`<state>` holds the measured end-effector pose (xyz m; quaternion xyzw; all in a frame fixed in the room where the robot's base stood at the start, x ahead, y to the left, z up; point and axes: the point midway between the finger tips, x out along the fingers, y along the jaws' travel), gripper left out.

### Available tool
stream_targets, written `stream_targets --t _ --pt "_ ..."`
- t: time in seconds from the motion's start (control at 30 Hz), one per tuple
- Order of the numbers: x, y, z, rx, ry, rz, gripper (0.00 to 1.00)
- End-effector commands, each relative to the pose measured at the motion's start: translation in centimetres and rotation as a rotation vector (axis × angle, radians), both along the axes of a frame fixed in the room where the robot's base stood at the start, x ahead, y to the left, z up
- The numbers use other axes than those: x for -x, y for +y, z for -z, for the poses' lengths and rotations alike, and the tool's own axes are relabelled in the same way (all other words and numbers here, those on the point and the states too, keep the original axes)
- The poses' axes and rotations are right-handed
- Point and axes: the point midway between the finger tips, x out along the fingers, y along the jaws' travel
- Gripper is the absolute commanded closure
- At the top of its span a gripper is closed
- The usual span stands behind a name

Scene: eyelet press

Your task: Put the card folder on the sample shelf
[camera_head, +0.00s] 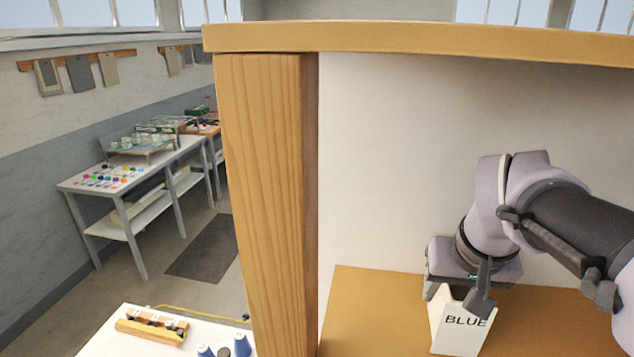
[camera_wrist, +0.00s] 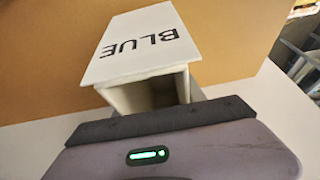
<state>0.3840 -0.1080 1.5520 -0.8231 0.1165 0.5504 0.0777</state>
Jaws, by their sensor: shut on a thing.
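A white card folder (camera_head: 456,329) marked BLUE hangs upright below my gripper (camera_head: 457,292) in the head view. My gripper is shut on its upper part. In the wrist view the folder (camera_wrist: 138,48) shows its lettered face and a hollow, open end towards my gripper (camera_wrist: 160,118). The sample shelf appears to be the wooden unit with a tan board (camera_head: 375,300), a white back and a wooden side post (camera_head: 265,180). The folder is over or on this board. I cannot tell whether its lower edge touches, as it lies near the picture's bottom edge.
A thick wooden top (camera_head: 420,40) spans above my arm. The board left of the folder is bare. Outside, at lower left, a white table (camera_head: 110,335) holds a wooden block (camera_head: 150,330) and blue-and-white spools (camera_head: 206,350). A grey workbench (camera_head: 150,165) stands farther back.

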Motion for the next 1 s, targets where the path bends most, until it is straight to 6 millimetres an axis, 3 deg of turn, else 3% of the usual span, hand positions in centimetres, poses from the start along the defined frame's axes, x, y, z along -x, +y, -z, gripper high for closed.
stream_targets --t 0.3,0.33,0.43,0.73,1.0 --pt "0.0 0.0 0.5 0.0 -0.001 0.0 0.93" --pt "0.0 0.0 0.4 0.0 -0.001 0.0 0.49" --pt "0.0 0.0 0.3 0.0 -0.001 0.0 0.31" --pt "0.0 0.0 0.0 0.0 -0.001 0.0 0.31" --pt "1.9 0.5 -5.0 0.001 -0.005 0.0 0.31"
